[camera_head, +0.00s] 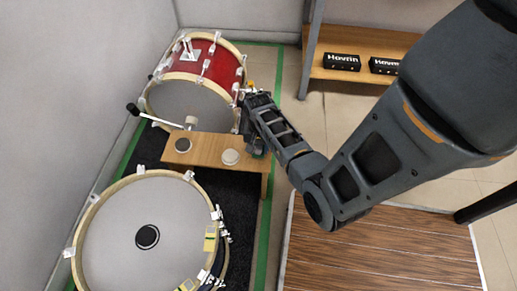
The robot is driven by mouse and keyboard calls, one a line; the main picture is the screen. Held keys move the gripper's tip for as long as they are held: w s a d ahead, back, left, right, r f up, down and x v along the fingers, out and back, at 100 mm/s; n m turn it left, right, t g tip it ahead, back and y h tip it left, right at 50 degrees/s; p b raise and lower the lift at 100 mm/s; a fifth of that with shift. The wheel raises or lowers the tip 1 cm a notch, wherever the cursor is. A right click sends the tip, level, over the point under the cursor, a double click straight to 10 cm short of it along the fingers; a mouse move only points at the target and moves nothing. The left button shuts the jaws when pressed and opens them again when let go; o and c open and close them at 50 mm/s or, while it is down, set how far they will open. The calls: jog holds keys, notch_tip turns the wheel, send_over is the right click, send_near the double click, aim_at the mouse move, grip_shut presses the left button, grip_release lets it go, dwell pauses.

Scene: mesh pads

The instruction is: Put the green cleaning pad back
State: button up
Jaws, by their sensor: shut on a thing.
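My gripper (245,130) points down over the right end of a small wooden bench (205,148), in front of the red drum. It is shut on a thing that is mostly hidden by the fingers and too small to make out. I cannot clearly pick out a green pad anywhere.
A red drum (205,60) with a beater in front stands behind the bench. A large drum (120,255) with a dark centre patch lies front left. A wooden shelf (350,85) with black boxes is at the back right. A slatted wooden platform (380,250) is front right.

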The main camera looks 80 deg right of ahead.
jog(key=shift+f, duration=0.25)
jog(key=o, duration=1)
jog(key=shift+o, duration=0.2)
